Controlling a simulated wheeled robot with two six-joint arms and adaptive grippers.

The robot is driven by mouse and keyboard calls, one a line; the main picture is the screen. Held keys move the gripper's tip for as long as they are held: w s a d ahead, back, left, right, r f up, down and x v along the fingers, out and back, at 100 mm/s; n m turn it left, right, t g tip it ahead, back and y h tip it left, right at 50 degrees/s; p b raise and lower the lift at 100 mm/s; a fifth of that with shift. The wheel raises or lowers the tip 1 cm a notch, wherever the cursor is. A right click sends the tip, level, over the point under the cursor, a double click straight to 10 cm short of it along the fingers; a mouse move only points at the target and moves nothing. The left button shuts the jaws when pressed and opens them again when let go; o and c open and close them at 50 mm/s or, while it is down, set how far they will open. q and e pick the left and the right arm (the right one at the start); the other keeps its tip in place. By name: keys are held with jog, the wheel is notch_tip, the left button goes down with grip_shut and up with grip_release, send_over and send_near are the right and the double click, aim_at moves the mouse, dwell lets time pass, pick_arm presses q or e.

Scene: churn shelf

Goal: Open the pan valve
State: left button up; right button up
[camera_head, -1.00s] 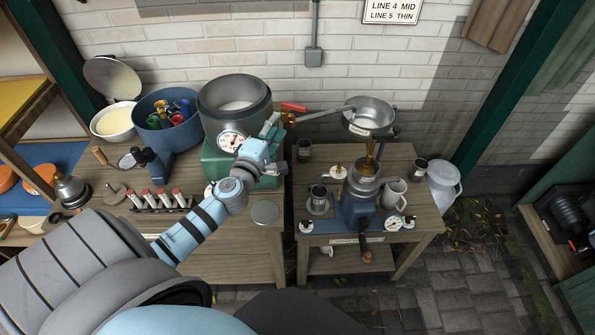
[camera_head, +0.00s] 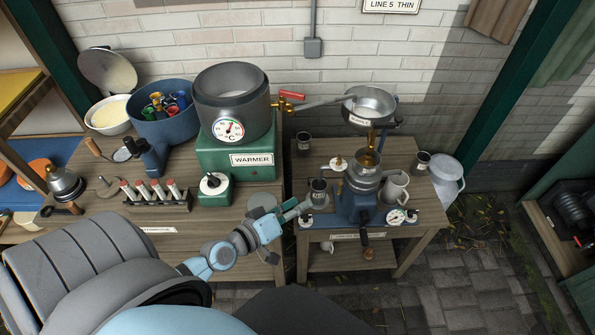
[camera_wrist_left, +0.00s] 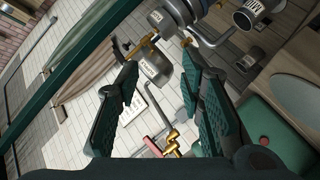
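A brass valve with a red handle (camera_head: 292,95) sits at the right side of the big grey pot (camera_head: 232,100); it also shows low in the left wrist view (camera_wrist_left: 172,140). A brass-coloured piece (camera_head: 370,142) runs from under the bowl into the blue machine (camera_head: 358,205); I cannot tell tap from liquid. I cannot tell which fitting is the pan valve. My left gripper (camera_head: 290,232) is open and empty, low before the gap between the tables. My right gripper is not in view.
The pot stands on a green box labelled WARMER (camera_head: 222,160). A rack of several vials (camera_head: 157,203) stands on the left table.

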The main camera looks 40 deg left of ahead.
pick_arm(q)
jog(key=shift+s+d+f+m+g, duration=0.15)
jog(key=shift+f+m+g, duration=0.1)
jog(key=shift+f, duration=0.35)
jog(key=shift+s+d+f+m+g, duration=0.15)
jog(key=shift+f+g, duration=0.1)
jog(key=shift+f, duration=0.3)
jog(key=shift+d, duration=0.1)
